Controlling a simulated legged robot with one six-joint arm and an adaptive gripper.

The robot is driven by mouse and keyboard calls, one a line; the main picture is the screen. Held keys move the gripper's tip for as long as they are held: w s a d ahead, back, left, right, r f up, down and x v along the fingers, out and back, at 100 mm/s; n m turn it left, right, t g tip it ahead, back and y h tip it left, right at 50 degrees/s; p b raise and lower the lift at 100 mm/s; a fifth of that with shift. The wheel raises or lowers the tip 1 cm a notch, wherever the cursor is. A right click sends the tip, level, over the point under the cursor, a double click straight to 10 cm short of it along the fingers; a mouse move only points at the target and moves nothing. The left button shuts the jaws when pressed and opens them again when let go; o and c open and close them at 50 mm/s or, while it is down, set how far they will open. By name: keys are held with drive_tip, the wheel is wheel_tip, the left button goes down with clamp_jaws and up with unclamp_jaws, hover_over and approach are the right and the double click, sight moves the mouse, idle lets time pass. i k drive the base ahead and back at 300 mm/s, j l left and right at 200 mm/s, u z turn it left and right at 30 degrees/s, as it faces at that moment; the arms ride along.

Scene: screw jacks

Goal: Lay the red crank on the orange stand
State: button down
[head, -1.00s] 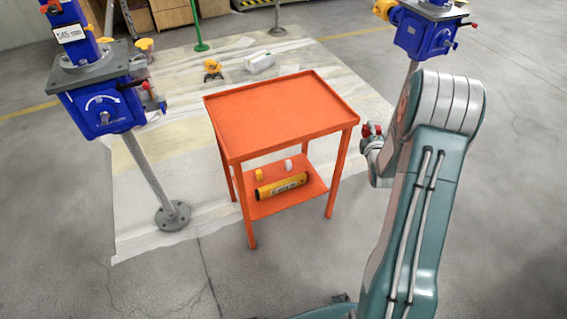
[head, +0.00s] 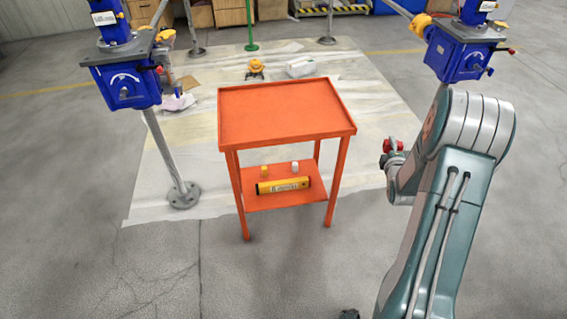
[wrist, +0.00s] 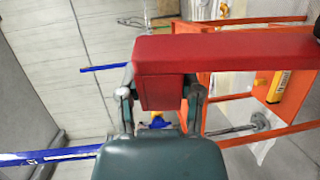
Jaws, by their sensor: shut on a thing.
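The orange stand (head: 285,112) is a small table with an empty rimmed top and a lower shelf. It stands left of my arm in the head view. In the wrist view its orange frame (wrist: 262,87) shows at the right, behind the crank. The red crank (wrist: 225,52) fills the upper right of the wrist view. My gripper (wrist: 160,100) is shut on its block-shaped end, one finger on each side. In the head view only a small red part of the crank (head: 392,145) shows beside my arm, right of the stand and apart from it; my gripper is mostly hidden there.
A yellow tube (head: 283,186) and two small items lie on the stand's lower shelf. Blue screw jacks on posts stand at the left (head: 122,80) and right (head: 460,52). A white sheet (head: 180,140) covers the floor behind; bare floor is in front.

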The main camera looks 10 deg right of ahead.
sight(271, 109)
drive_tip(key=i+l, duration=0.1)
drive_tip(key=i, duration=1.3)
drive_tip(key=k, duration=0.25)
